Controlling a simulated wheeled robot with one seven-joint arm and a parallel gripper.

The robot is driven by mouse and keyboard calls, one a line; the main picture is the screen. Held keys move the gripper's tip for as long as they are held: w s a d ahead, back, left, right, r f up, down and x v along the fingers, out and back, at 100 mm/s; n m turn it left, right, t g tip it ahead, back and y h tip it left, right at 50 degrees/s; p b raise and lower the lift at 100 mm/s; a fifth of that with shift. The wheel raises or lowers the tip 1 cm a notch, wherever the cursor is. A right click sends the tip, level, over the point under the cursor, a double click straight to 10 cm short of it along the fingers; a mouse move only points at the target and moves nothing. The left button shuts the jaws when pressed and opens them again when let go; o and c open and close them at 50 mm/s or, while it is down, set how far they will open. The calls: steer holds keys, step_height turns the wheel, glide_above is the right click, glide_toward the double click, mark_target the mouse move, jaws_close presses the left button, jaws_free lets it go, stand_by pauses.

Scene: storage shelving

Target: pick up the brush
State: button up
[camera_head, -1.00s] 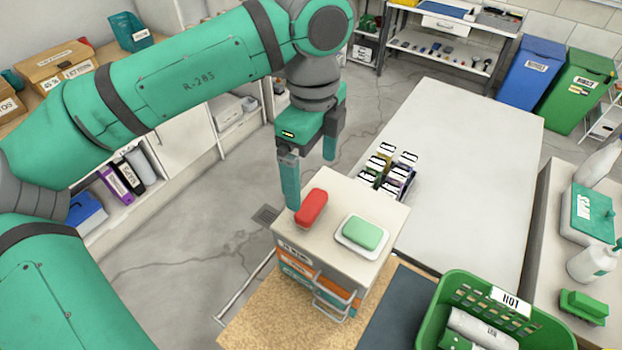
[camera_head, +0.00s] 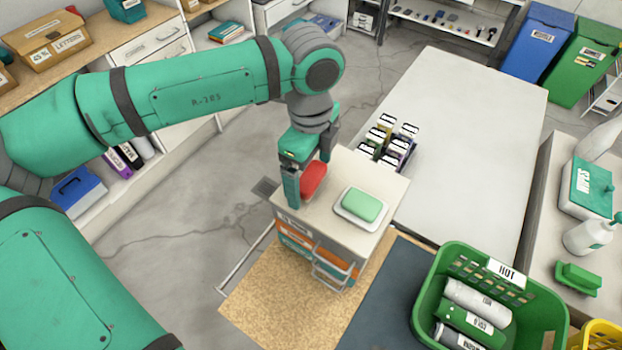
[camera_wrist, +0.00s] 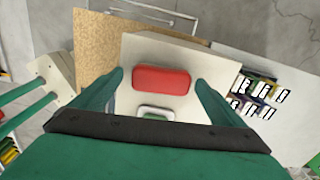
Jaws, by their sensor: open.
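A red, rounded oblong block (camera_head: 314,180), which looks like the brush, lies on top of a small pale drawer cabinet (camera_head: 330,232). No bristles can be made out. My gripper (camera_head: 308,184) is over it with the fingers pointing down. In the wrist view the red block (camera_wrist: 161,79) lies between the two open fingers of my gripper (camera_wrist: 160,77), with a gap on both sides. In the head view a finger and the palm hide part of the block. Nothing is held.
A green bar (camera_head: 362,205) sits in a white dish close to the red block. A tray of small labelled items (camera_head: 388,138) stands on the white table (camera_head: 465,150) behind. A green basket (camera_head: 425,300) and another green block-like item (camera_head: 578,278) are at the right.

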steer(key=shift+f, duration=0.3)
steer(key=shift+c, duration=0.6)
steer(key=shift+w, duration=0.15)
steer(key=c, duration=1)
steer(key=shift+d, duration=0.2)
steer(key=shift+a, duration=0.15)
